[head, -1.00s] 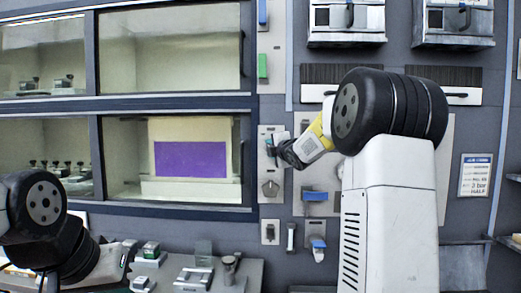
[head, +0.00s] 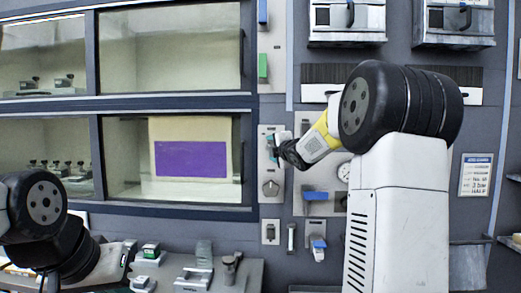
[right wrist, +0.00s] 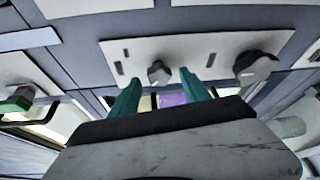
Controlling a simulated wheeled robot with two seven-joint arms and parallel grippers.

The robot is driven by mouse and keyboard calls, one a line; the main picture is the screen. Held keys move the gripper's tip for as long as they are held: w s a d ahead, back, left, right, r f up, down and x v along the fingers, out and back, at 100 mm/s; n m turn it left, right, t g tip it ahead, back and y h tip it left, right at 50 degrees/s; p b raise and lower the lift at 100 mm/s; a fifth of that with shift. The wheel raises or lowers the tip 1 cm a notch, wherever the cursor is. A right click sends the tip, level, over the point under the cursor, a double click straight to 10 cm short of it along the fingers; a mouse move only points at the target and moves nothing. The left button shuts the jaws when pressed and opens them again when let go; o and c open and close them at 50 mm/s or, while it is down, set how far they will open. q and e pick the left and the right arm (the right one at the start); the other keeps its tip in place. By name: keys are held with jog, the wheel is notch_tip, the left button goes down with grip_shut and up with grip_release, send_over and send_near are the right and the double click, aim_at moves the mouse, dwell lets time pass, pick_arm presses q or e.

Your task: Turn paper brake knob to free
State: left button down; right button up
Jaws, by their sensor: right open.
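My right gripper (head: 274,146) is open in front of the upper part of a pale panel plate, right of the purple sheet window. In the right wrist view its two teal fingers (right wrist: 162,88) are spread, with a small grey knob (right wrist: 158,73) on the plate (right wrist: 205,47) showing between and just beyond their tips. I cannot tell whether they touch it. A larger grey knob (right wrist: 255,66) sits to the right on the same plate; it also shows in the head view (head: 270,188), below the gripper. The gripper hides the small knob there. No label identifies the paper brake knob. My left gripper does not show.
A green-ended handle (right wrist: 18,102) is at left in the wrist view. Blue-handled fittings (head: 315,195) and (head: 318,243) lie right of and below the plate. A glazed window with a purple sheet (head: 190,159) is to the left. A bench (head: 245,272) with fixtures is below.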

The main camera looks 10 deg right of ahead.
jog(key=s, duration=0.6)
jog(key=shift+d+r, duration=0.15)
jog(key=shift+d, duration=0.15)
jog(key=shift+s, duration=0.15)
jog(key=s+a+f+m+g, duration=0.3)
jog(key=s+f+m, duration=0.3)
jog(key=s, duration=0.6)
jog(key=s+a+f+m+g, duration=0.3)
jog(key=s+f+m, duration=0.3)
jog(key=s, duration=0.6)
jog(key=s+a+f+m+g, duration=0.3)
jog(key=s+f+m+g, duration=0.2)
jog(key=s, duration=0.7)
notch_tip(320, 180, down, 2)
jog(key=m, duration=0.3)
jog(key=shift+s, duration=0.25)
